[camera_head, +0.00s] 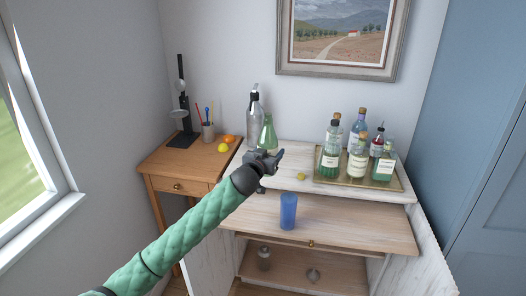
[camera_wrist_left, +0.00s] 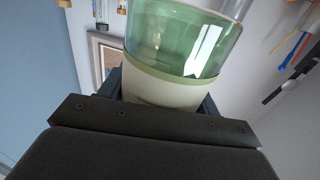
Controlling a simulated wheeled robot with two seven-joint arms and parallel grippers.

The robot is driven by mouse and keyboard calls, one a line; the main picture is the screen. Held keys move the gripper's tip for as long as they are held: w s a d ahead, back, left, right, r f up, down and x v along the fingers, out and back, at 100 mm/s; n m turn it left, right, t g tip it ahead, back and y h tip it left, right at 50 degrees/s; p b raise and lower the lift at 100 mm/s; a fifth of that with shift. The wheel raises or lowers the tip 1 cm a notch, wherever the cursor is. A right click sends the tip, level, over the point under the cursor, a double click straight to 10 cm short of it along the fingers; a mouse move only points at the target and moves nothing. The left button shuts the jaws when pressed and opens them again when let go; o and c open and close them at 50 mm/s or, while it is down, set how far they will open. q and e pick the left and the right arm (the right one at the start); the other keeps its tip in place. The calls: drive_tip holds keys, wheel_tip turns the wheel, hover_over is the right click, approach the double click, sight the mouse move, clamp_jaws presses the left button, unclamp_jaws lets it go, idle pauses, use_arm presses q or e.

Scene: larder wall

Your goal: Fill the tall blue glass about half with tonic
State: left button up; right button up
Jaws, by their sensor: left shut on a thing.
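The tall blue glass (camera_head: 288,211) stands upright and alone on the wooden pull-out shelf of the cabinet. My left gripper (camera_head: 270,160) is above the cabinet top's left part, up and left of the glass. It is shut on a green glass bottle (camera_head: 268,134), whose neck rises behind the gripper in the head view. In the left wrist view the green bottle (camera_wrist_left: 185,38) fills the jaws, with a cream label band near the fingers. I cannot read its label, so I cannot tell if it is the tonic. My right gripper is not in view.
A gold-edged tray (camera_head: 350,184) with several corked bottles stands at the right of the cabinet top. A clear siphon bottle (camera_head: 254,120) stands behind my gripper. The shelf around the glass is clear.

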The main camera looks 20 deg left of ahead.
use_arm(q)
drive_tip(key=s+d+f, duration=0.5)
drive_tip(key=s+d, duration=0.5)
drive_tip(key=s, duration=0.1)
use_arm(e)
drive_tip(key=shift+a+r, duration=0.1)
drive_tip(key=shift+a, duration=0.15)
use_arm(q)
drive_tip(key=s+d+f, duration=0.2)
drive_tip(key=s+f, duration=0.4)
drive_tip(key=s+d+f, duration=0.2)
drive_tip(key=s+f, duration=0.4)
drive_tip(key=f, duration=0.1)
drive_tip(key=shift+s+d, duration=0.15)
drive_tip(key=shift+d, duration=0.25)
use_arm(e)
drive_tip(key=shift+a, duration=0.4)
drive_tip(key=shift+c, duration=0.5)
